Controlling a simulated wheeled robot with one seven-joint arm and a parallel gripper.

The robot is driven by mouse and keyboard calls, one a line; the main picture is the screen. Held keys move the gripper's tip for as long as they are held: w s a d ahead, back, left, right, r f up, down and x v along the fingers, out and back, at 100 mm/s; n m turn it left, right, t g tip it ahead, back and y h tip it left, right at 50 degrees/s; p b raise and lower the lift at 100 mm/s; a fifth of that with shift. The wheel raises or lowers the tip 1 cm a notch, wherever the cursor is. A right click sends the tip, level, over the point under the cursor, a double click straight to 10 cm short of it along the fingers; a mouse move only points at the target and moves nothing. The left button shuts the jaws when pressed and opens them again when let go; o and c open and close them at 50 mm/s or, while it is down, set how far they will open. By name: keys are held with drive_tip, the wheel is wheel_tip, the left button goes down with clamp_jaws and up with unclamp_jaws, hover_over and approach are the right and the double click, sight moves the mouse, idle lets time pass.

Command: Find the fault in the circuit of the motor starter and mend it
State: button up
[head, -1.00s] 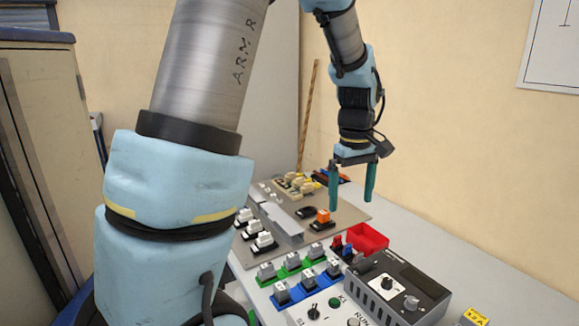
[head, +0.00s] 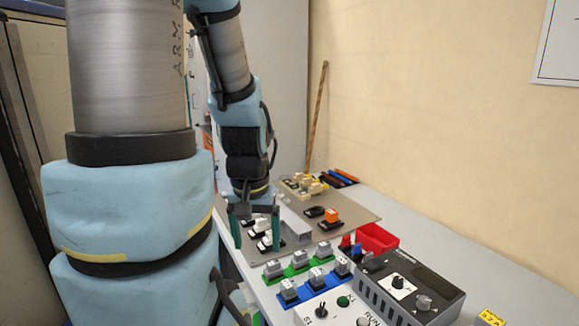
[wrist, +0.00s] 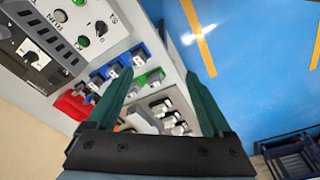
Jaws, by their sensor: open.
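My gripper (head: 254,228) is open and empty. In the head view it hangs over the left edge of the brown board (head: 352,211), beside the white-topped modules (head: 264,241). In the wrist view its two teal fingers (wrist: 158,90) stand wide apart, with the white-topped modules (wrist: 170,112) between them. An orange-topped module (head: 332,215) stands on a black base on the board, next to an empty-looking black base (head: 314,212). Grey-topped modules sit on a green strip (head: 283,272) and a blue strip (head: 309,292). I cannot make out the circuit's wiring or any fault.
A red bin (head: 378,238) stands by the wall side, behind a grey meter box (head: 408,288) with knobs. A white panel (head: 335,312) with switches is at the front. Cream parts (head: 303,185) lie at the board's far end. Blue floor (wrist: 240,60) is beyond the table edge.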

clamp_jaws()
idle(0.5)
idle(0.8)
